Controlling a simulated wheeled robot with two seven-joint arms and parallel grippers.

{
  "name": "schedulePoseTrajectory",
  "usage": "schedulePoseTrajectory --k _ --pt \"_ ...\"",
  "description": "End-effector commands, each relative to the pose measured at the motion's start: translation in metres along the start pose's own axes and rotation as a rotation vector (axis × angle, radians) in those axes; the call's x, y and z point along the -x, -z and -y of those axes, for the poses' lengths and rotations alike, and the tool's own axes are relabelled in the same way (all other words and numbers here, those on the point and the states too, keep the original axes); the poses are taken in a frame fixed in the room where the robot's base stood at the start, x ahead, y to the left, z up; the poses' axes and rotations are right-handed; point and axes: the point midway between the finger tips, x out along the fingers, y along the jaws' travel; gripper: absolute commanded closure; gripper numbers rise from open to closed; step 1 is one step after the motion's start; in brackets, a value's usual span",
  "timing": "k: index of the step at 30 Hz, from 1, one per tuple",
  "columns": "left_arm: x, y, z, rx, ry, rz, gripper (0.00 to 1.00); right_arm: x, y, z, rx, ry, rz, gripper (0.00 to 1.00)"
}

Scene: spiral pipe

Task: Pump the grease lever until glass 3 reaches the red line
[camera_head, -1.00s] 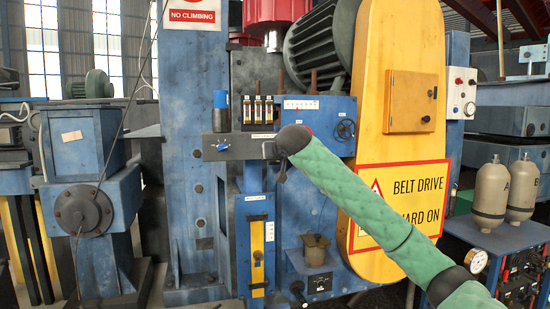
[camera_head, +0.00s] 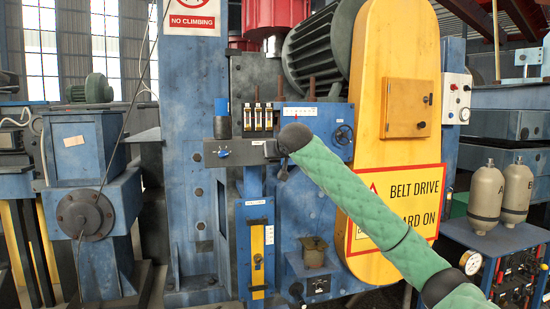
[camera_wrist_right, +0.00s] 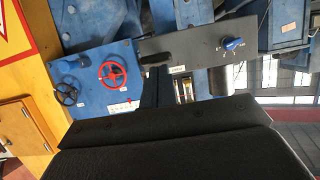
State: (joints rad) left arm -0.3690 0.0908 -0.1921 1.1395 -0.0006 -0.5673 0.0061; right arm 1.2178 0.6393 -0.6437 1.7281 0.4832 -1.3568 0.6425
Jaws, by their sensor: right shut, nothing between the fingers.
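Several small sight glasses (camera_head: 257,117) stand in a row on the blue machine in the head view. Their levels and numbers are too small to read. A dark blue-capped cylinder (camera_head: 221,118) stands left of them. A dark plate below bears a blue knob (camera_head: 222,153), seen also in the wrist view (camera_wrist_right: 232,44). I cannot tell for sure which part is the grease lever. My green-sleeved right arm reaches in from the lower right, its wrist in front of the dark plate's right end. My right gripper (camera_wrist_right: 155,85) is shut and empty near that plate. My left gripper is out of view.
A red handwheel (camera_wrist_right: 113,74) and a dark handwheel (camera_head: 344,134) sit on the blue panel. A yellow slotted plate (camera_head: 256,250) hangs below. The yellow belt guard (camera_head: 375,60) stands close behind my right arm. Two grey bottles (camera_head: 487,196) stand at the right.

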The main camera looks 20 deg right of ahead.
Motion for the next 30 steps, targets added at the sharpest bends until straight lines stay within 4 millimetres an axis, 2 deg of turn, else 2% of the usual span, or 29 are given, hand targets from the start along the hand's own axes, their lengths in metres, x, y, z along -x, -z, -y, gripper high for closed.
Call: schedulePoseTrajectory --k 4,7,16,19,30 --pt "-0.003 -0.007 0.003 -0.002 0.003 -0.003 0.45 0.001 0.008 -0.003 -0.001 0.000 -0.002 1.00" --pt "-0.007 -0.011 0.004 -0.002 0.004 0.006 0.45 0.005 0.006 -0.002 -0.001 0.001 -0.003 1.00" --pt "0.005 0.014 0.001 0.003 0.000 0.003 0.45 0.021 0.007 -0.002 0.000 0.001 -0.004 1.00" --pt "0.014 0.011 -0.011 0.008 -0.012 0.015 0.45 0.029 0.007 -0.002 0.000 0.000 -0.004 1.00" --pt "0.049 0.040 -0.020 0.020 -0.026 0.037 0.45 0.074 0.008 -0.002 0.000 0.001 -0.004 1.00"
